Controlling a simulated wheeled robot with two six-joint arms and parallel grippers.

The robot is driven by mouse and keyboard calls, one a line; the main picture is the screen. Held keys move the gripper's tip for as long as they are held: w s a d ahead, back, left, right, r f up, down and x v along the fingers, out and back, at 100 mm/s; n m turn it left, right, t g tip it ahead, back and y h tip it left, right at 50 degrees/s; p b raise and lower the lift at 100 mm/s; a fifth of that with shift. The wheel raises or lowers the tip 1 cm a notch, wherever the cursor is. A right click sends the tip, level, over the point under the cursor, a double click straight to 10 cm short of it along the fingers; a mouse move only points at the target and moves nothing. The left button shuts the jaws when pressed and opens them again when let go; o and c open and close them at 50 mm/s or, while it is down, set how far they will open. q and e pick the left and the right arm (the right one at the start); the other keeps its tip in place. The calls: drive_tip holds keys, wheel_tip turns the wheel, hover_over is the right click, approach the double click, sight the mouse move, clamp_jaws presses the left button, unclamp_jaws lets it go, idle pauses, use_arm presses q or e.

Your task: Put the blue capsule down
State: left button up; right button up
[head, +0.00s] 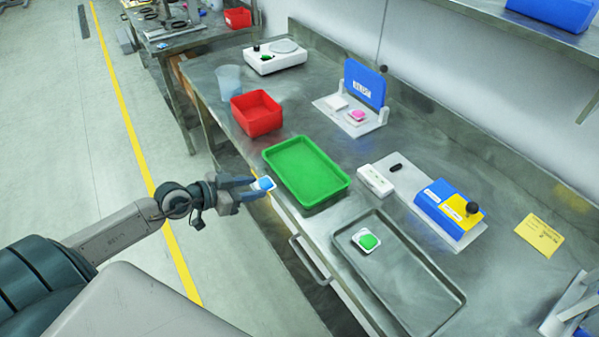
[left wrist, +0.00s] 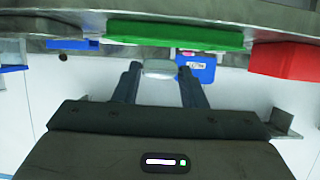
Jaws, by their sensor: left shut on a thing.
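The blue capsule (head: 264,183), blue on top with a white rim, is held between the fingertips of my left gripper (head: 257,188). The gripper is shut on it, in front of the bench edge and just left of the green tray (head: 336,189). In the left wrist view, the capsule (left wrist: 158,68) shows as a pale grey block between the two fingers of the gripper (left wrist: 158,78). The blue face is not visible there. My right gripper is not in view.
The green tray looks empty. A red bin (head: 256,113) stands behind it. A grey metal tray (head: 422,277) holds a green capsule (head: 368,241). A pink capsule (head: 357,115) sits at the blue-backed stand (head: 364,83). A blue-yellow device (head: 447,208) stands at right.

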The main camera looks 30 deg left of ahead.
use_arm(q)
hover_over(294, 177)
drive_tip(key=shift+s+f, duration=0.1)
drive_tip(key=shift+f, duration=0.6)
drive_tip(key=shift+w+d+f, duration=0.1)
drive_tip(key=shift+w+f, duration=0.15)
drive_tip(key=shift+f, duration=1.55)
drive_tip(key=shift+s+f+p, duration=0.1)
drive_tip(key=shift+p, duration=0.2)
drive_tip(key=o, duration=0.9)
drive_tip(key=shift+o, duration=0.2)
drive_tip(key=v, duration=1.2)
drive_tip(key=shift+r, duration=0.2)
